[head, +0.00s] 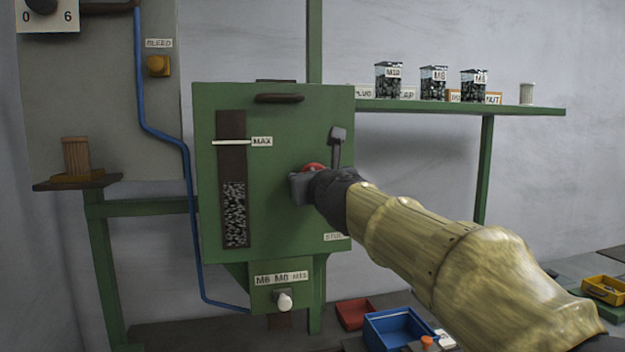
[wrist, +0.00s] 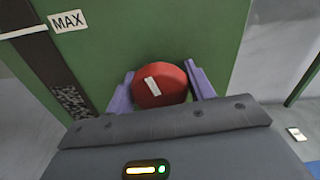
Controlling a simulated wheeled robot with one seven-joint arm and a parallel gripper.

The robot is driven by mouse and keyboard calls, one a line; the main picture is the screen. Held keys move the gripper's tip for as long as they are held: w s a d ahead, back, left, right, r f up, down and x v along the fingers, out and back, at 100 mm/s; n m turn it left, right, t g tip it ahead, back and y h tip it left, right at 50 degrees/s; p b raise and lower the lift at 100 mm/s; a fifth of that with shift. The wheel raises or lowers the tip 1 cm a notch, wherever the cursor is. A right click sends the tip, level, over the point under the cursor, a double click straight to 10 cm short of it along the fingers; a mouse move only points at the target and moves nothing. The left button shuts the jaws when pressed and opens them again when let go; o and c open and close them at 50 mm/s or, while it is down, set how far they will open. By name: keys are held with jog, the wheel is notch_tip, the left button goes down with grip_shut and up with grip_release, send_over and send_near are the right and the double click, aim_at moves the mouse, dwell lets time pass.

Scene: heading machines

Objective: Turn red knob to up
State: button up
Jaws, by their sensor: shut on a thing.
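The red knob (wrist: 160,88) is a round red disc with a white mark on the front of the green machine box (head: 285,130). In the head view only a red rim of the knob (head: 314,168) shows above my gripper (head: 303,187); the rest is hidden.
A grey lever (head: 337,145) stands just above my gripper on the box. A dark handle (head: 279,98) is near the box top. A white knob (head: 285,301) sits below. A shelf (head: 460,106) with jars is at right. A blue bin (head: 395,328) and a red bin (head: 354,313) lie low.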

jog(key=m, duration=0.3)
jog(key=shift+f+m, duration=0.25)
jog(key=shift+m, duration=0.05)
dwell(0.4)
jog(key=o, duration=0.9)
jog(key=shift+r, duration=0.1)
